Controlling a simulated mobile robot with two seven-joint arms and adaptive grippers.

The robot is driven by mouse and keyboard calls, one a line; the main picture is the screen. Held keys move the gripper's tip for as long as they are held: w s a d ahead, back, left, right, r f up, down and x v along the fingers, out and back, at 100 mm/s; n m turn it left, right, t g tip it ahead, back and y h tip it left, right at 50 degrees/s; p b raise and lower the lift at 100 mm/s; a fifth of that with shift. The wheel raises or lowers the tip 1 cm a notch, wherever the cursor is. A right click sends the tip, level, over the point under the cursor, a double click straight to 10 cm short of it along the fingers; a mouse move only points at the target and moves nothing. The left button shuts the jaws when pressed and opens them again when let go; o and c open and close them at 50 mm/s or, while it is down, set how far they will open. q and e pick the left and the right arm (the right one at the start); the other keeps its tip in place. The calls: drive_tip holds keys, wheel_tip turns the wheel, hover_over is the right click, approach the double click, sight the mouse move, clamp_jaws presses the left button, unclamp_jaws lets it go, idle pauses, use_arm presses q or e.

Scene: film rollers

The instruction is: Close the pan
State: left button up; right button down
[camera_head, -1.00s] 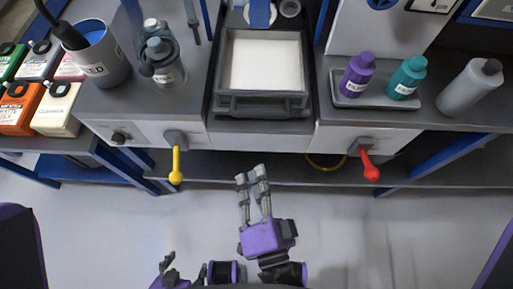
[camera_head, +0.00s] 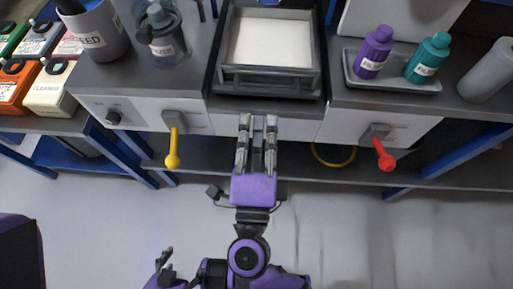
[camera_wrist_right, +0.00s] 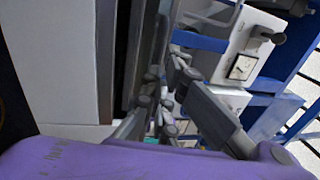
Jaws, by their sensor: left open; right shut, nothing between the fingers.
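The pan is a dark grey rectangular tray (camera_head: 232,84) with a white sheet inside, in the middle of the counter in the head view. Its front bar faces me, at the counter's front edge. My right gripper (camera_head: 257,122) points up at the counter front, just below the pan; a gap separates its fingertips from the front bar. It is shut and empty. In the right wrist view its fingers (camera_wrist_right: 168,80) are beside grey surfaces; contact is unclear. My left gripper (camera_head: 166,262) is low at the left, open and empty, partly cut off.
A yellow lever (camera_head: 173,150) and a red lever (camera_head: 384,156) stick out from the counter front on either side. Purple (camera_head: 374,52) and teal (camera_head: 428,57) bottles stand in a tray at the right. Clear floor lies in front.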

approach(262, 78)
drive_tip(key=shift+w+a+r, duration=0.1)
drive_tip(key=shift+w+r, duration=0.65)
drive_tip(key=shift+r, duration=0.3)
use_arm(q)
drive_tip(key=shift+r, duration=0.15)
use_arm(e)
drive_tip(key=shift+w, duration=0.1)
drive_tip(key=w+p, duration=0.2)
drive_tip(key=w, duration=0.6)
drive_tip(key=shift+p, duration=0.3)
drive_tip(key=shift+w, duration=0.25)
use_arm(q)
drive_tip(key=shift+w+d+r, duration=0.1)
drive_tip(key=shift+w+r, duration=0.1)
drive_tip(key=shift+r, duration=0.3)
drive_tip(key=shift+w+r, duration=0.2)
drive_tip(key=shift+r, duration=0.25)
